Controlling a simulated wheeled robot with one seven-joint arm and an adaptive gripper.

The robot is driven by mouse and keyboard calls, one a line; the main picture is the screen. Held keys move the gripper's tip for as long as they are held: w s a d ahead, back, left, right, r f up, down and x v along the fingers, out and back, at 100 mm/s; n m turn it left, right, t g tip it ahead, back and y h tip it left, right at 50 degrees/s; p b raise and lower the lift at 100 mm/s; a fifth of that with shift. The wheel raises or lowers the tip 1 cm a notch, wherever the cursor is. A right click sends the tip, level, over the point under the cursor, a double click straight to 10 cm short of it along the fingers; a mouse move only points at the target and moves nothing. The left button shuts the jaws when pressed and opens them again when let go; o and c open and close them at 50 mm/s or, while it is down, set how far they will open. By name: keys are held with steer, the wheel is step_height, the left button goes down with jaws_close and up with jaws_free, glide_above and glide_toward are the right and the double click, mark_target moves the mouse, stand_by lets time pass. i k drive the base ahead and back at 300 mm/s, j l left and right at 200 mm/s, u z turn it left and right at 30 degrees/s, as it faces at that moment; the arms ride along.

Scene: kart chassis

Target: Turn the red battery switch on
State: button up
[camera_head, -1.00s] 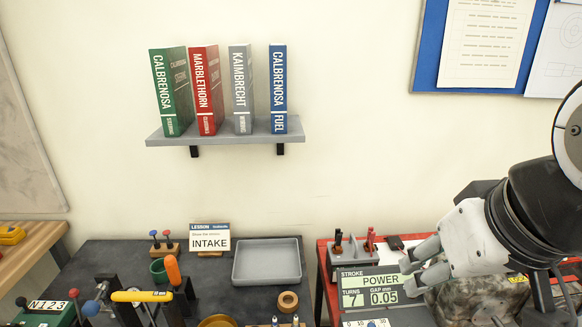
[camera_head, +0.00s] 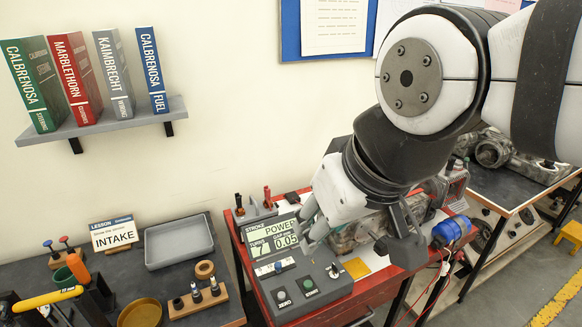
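I cannot pick out a red battery switch with certainty in the head view. My gripper (camera_head: 307,227) hangs over the right edge of the grey console (camera_head: 312,296) on the red cart. Its two pale fingers point down and left and look parted, with nothing visible between them. The console has a lit display reading POWER, 7 and 0.05, a dark knob (camera_head: 333,271) and push buttons below the fingers. My arm and wrist hide part of the cart and the machinery behind.
A blue cylinder (camera_head: 447,232) with red cables sits at the cart's right. A black bench at left holds a grey tray (camera_head: 178,243), an INTAKE card (camera_head: 114,233) and a wooden block of small parts (camera_head: 198,300). A shelf (camera_head: 100,126) holds books. Floor shows at lower right.

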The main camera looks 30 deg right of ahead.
mark_target(460, 256)
steer(key=k+z, duration=0.1)
steer(key=z, duration=0.25)
steer(key=k+z, duration=0.15)
steer(key=z, duration=0.2)
steer(key=k+l+z, duration=0.1)
steer(key=z, duration=0.25)
steer(key=i+j+z, duration=0.1)
steer(key=j+z, duration=0.85)
steer(key=i+l+u, duration=0.25)
steer(key=l, duration=0.3)
steer(key=i+l+u, duration=0.1)
steer(key=i+l, duration=0.15)
steer(key=i+l+u, duration=0.15)
steer(key=l, duration=0.25)
steer(key=k+l, duration=0.1)
